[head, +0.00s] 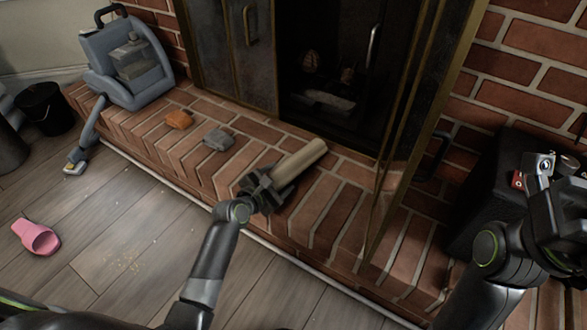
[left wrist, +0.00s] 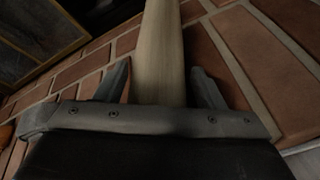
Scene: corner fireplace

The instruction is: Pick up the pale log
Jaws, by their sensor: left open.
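The pale log (head: 304,157) lies on the brick hearth in front of the open fireplace, slanting from lower left to upper right. My left gripper (head: 277,179) is at the log's near end, low over the bricks. In the left wrist view the log (left wrist: 161,45) runs between the two fingers of my left gripper (left wrist: 160,80). A gap shows on each side, so the fingers are open around it and not closed on it. My right gripper (head: 562,212) is at the right edge, partly cut off, and its fingers are not clear.
An orange object (head: 179,119) and a grey object (head: 218,139) lie on the hearth (head: 325,215) left of the log. A blue-grey machine (head: 128,70) stands at the left end. The open fireplace door (head: 400,150) juts out right of the log. A pink slipper (head: 36,237) lies on the floor.

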